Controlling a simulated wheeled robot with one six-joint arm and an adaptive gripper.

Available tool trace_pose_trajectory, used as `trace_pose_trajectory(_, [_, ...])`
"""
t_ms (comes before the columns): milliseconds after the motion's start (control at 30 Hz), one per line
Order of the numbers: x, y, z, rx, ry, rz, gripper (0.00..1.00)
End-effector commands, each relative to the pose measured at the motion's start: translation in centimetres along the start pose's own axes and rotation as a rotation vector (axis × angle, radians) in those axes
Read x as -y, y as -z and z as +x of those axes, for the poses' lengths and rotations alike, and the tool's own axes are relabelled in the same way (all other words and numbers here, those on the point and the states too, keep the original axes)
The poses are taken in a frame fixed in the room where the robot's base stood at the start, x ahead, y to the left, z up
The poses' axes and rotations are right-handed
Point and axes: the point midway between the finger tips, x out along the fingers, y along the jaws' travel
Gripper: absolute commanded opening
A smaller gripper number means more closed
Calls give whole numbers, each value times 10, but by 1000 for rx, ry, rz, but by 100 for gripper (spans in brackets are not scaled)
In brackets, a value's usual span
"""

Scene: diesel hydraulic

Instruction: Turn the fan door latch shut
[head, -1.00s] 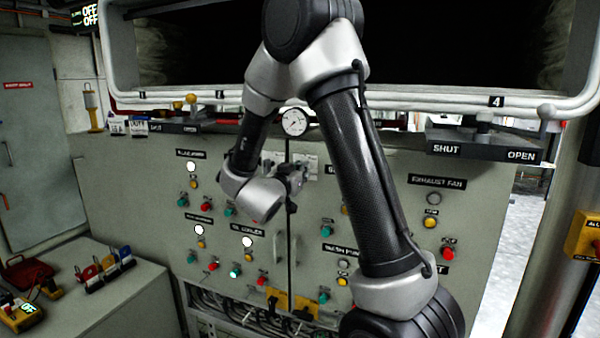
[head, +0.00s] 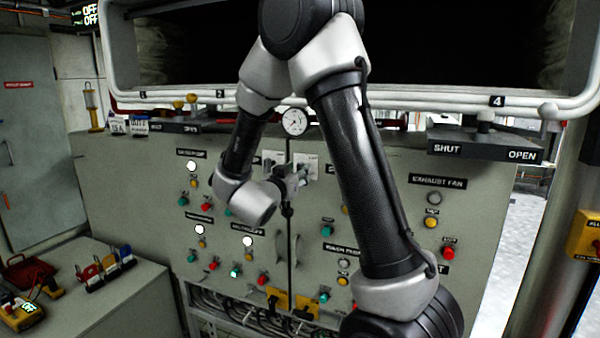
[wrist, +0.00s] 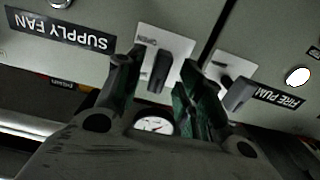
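The fan door latch (wrist: 160,72) is a dark handle on a pale plate in the wrist view, beside the SUPPLY FAN label (wrist: 60,28). That view is upside down. The latch lies between the fingertips of my gripper (wrist: 163,78); whether a finger touches it I cannot tell. The fingers stand apart, one on each side of the handle. In the head view my gripper (head: 298,174) is in front of the pale latch plate (head: 308,160) near the door seam, and hides the handle.
A second dark handle (wrist: 238,94) on its own plate sits across the seam, by the FIRE PUMP label (wrist: 278,95). A round gauge (head: 294,122) is above the latches. Buttons and lamps cover the cabinet doors (head: 385,165). A pipe rail (head: 400,103) runs above.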

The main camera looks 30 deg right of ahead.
Motion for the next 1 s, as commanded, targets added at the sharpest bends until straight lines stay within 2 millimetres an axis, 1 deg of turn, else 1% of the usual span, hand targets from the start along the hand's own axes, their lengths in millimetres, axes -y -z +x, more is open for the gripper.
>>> trace_pose_trajectory(33, [2, 0, -12, -1, 6, -1, 38])
trace_pose_trajectory(200, [2, 0, -51, 0, 6, 0, 38])
trace_pose_trajectory(300, [1, 0, -70, 1, 5, -2, 38])
trace_pose_trajectory(400, [1, 0, -83, 0, 3, -1, 38])
trace_pose_trajectory(567, [0, 0, -92, 1, 0, -1, 38])
trace_pose_trajectory(867, [0, 0, -93, 0, 0, -1, 38])
trace_pose_trajectory(1000, [1, 0, -103, 0, 3, -1, 38])
